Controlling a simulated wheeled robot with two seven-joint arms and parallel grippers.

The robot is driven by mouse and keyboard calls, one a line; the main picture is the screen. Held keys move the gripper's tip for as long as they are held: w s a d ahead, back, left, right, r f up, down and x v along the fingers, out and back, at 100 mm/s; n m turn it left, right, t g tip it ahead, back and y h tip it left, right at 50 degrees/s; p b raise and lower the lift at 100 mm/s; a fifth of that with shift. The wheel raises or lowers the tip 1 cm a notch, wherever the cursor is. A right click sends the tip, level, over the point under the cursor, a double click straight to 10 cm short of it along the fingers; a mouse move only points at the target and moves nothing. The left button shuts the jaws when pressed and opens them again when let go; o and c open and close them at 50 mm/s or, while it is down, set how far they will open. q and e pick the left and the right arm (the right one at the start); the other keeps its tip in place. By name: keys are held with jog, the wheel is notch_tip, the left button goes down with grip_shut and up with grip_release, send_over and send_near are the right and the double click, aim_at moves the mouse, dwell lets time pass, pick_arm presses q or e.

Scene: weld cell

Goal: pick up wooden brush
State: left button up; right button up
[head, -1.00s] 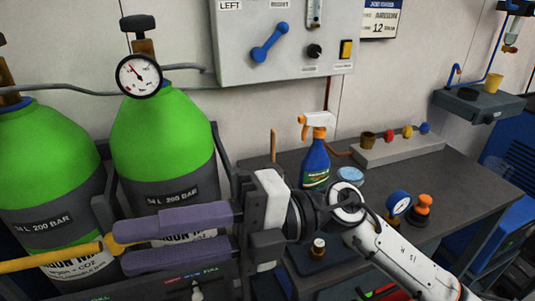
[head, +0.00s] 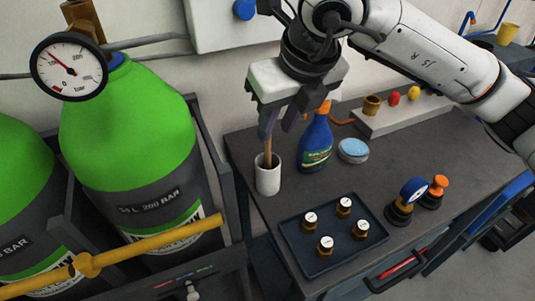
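The wooden brush (head: 267,152) stands upright in a white cup (head: 268,178) near the table's back left corner. Only its thin brown handle shows; its lower end is hidden inside the cup. My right gripper (head: 279,132) points down over the cup, with its fingers beside the upper part of the handle. The fingers look spread apart, with a gap between them. The gripper partly hides the handle's top, and I cannot tell whether a finger touches it. My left gripper is not in view.
A blue spray bottle (head: 316,142) stands close right of the cup, partly behind my gripper. A green gas cylinder (head: 130,130) stands left.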

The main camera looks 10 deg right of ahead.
aim_at(268, 149)
jog(key=x, duration=0.2)
jog(key=p+x, duration=0.1)
jog(key=x, duration=0.3)
jog(key=shift+w+a+r, duration=0.1)
jog(key=shift+a+r, duration=0.05)
jog(key=shift+a, duration=0.15)
jog(key=shift+c, duration=0.2)
grip_shut()
